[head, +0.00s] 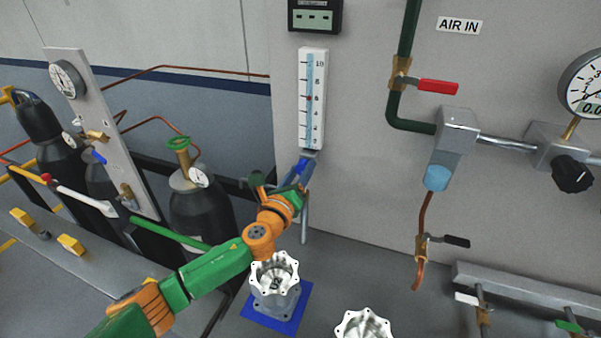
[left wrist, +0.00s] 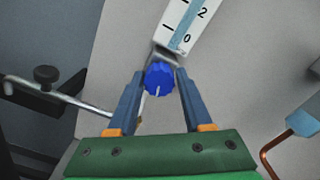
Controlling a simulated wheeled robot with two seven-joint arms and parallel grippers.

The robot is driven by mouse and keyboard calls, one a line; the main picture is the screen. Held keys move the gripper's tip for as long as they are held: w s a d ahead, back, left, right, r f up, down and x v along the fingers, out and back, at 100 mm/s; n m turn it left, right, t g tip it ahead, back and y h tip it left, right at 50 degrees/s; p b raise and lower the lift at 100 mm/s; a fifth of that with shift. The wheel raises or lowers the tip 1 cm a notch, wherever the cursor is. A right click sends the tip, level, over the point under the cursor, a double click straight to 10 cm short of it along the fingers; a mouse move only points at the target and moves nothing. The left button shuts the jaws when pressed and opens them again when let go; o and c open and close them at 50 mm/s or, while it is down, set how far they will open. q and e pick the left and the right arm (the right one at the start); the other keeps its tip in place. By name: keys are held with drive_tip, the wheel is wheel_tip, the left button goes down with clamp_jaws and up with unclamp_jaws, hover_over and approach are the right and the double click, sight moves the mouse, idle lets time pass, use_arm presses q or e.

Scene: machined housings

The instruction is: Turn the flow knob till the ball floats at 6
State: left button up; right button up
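The flow meter (head: 313,98) is a white upright scale on the grey panel, with a pale blue tube and marks up to 10. In the head view the left gripper (head: 300,170) is just below the meter and largely hides the knob. My right gripper is not in view.
A red-handled valve (head: 437,87) on a green pipe and a blue-ended grey block (head: 455,135) are to the right. A black knob (head: 571,174) is at far right. Gas cylinders (head: 200,210) stand left. A machined housing (head: 275,285) sits on a blue mat (head: 253,315) below.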

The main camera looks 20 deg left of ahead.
use_arm(q)
drive_tip(key=o, duration=0.3)
drive_tip(key=shift+w+d+f, duration=0.1)
drive_tip(key=shift+w+f, duration=0.05)
drive_tip(key=s+b, duration=0.1)
drive_tip(key=s, duration=0.6)
